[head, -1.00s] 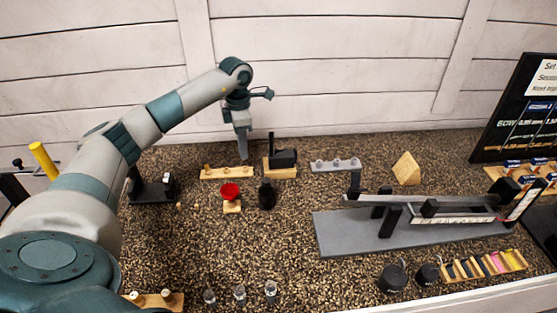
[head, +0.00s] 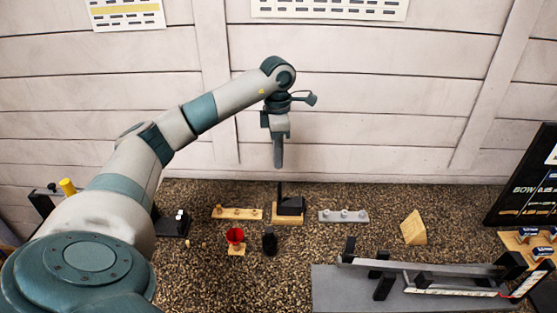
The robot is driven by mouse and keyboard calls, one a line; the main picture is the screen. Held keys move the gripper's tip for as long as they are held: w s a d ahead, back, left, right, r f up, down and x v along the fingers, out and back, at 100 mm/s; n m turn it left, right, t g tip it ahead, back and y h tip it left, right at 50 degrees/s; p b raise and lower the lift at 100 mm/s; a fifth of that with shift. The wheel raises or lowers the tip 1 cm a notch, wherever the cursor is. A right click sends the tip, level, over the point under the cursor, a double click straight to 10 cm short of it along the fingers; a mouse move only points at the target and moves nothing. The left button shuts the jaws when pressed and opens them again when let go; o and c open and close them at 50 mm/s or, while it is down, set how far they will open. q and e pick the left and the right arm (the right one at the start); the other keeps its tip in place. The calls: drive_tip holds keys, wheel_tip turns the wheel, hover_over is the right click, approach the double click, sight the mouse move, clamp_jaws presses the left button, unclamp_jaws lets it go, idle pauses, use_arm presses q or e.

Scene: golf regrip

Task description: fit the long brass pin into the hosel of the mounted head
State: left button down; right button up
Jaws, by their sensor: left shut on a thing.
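My left gripper (head: 278,160) points down in front of the back wall, above the mounted head, and appears nearly in line with it. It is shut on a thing. The long brass pin cannot be made out at this size and is probably hidden by the fingers. The mounted head (head: 291,206) is a black block with a thin upright part at its left, on a wooden base (head: 287,220). A clear gap shows between fingertips and head. The hosel's opening is too small to see. My right gripper is not in view.
A wooden rack with several small pegs (head: 222,214) stands left of the head, a grey rack (head: 332,217) right of it. A wooden wedge (head: 412,230) and grey-based fixture (head: 335,290) lie to the right.

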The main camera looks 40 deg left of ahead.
sight(280, 189)
use_arm(q)
drive_tip(key=shift+w+d+r, duration=0.1)
drive_tip(key=shift+d+r, duration=0.1)
drive_tip(key=shift+r, duration=0.25)
drive_tip(key=shift+w+d+r, duration=0.1)
drive_tip(key=shift+d+r, duration=0.05)
drive_tip(key=shift+r, duration=0.3)
drive_tip(key=shift+s+a, duration=0.1)
drive_tip(key=shift+s, duration=0.05)
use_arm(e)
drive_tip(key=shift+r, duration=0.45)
use_arm(q)
drive_tip(key=shift+f, duration=0.15)
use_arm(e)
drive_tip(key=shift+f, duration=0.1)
use_arm(q)
drive_tip(key=shift+f+b, duration=0.8)
drive_tip(key=shift+f, duration=0.25)
drive_tip(key=shift+f+b, duration=1.2)
drive_tip(key=shift+f, duration=0.5)
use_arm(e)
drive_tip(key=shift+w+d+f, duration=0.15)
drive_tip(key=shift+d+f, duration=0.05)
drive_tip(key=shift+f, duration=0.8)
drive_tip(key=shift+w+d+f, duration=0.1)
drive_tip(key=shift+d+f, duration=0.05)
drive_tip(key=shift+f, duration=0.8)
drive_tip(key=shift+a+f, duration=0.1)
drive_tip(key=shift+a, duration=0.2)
